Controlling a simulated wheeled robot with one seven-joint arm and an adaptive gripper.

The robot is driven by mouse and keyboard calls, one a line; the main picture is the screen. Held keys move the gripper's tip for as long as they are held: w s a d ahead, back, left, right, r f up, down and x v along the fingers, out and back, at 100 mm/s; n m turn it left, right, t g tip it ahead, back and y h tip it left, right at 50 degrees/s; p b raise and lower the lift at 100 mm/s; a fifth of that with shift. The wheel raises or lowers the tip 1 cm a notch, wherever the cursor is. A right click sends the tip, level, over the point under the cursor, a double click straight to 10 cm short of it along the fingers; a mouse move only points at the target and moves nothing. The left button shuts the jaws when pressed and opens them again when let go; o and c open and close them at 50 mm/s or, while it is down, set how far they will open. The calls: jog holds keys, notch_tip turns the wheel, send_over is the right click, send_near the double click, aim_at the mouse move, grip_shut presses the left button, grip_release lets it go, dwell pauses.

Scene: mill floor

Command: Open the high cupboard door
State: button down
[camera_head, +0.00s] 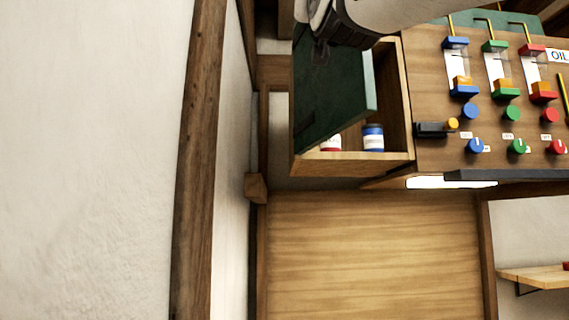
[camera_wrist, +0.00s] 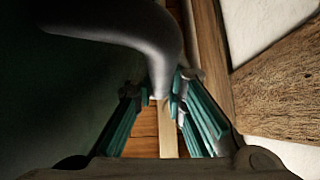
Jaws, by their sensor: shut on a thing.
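The high cupboard (camera_head: 352,165) is a wooden box on the wall at the upper middle of the head view. Its dark green door (camera_head: 335,95) stands open, swung out to the left, and part of the inside shows. My gripper (camera_head: 322,48) is at the upper part of the door, partly hidden by my arm. In the wrist view my gripper's teal fingers (camera_wrist: 160,95) are closed around the grey curved door handle (camera_wrist: 150,30). The dark door face (camera_wrist: 45,90) fills the left of that view.
A white and blue jar (camera_head: 373,137) and a red and white jar (camera_head: 331,143) stand inside the cupboard. A panel (camera_head: 435,85) with coloured knobs and gauges adjoins it on the right. A timber post (camera_head: 198,150) stands to the left.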

jog(key=shift+s+r, duration=0.1)
jog(key=shift+s, duration=0.05)
jog(key=c, duration=1.9)
grip_release()
jog(key=v, duration=1.2)
jog(key=shift+c, duration=0.5)
